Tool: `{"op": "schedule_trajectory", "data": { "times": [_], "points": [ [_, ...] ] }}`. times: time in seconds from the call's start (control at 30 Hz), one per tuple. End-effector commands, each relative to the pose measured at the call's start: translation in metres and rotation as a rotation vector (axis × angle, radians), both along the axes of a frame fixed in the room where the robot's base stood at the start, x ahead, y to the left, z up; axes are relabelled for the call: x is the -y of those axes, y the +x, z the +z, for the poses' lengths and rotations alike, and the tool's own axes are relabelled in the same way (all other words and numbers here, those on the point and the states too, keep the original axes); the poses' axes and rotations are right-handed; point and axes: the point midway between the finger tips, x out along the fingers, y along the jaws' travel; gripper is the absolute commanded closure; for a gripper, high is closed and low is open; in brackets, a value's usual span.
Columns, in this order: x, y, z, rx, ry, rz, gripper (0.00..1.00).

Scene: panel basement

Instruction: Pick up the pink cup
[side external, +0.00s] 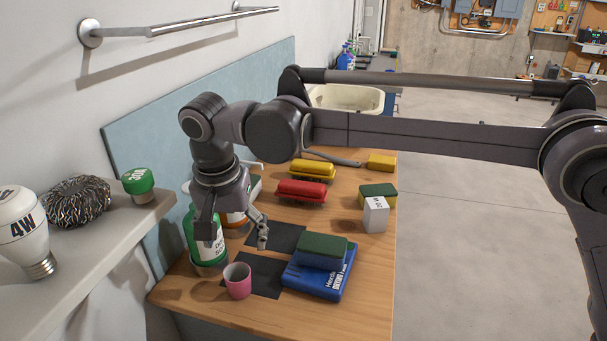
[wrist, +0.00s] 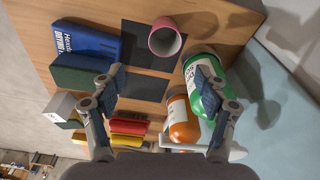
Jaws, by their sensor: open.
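My gripper (side external: 235,243) is open and empty above the counter, behind and above the cup in the side view. In the wrist view my gripper (wrist: 162,82) has its two fingers spread wide, with nothing between them; the cup lies beyond the fingertips.
A green bottle (side external: 203,240) stands close left of the cup; an orange bottle (wrist: 183,122) stands beside it. A blue box (side external: 318,277) with a dark green sponge (side external: 321,249) on it lies to the right. Red (side external: 301,190) and yellow (side external: 312,170) brushes lie farther back.

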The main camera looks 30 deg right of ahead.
Motion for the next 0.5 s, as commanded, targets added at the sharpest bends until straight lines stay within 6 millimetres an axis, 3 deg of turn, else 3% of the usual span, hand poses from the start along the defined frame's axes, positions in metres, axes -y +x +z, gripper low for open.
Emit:
{"op": "schedule_trajectory", "data": {
  "times": [0.3,0.5],
  "points": [
    [0.003,0.005,-0.043,0.0,0.001,0.001,0.26],
    [0.002,0.006,-0.054,0.0,0.001,0.002,0.26]
  ]
}}
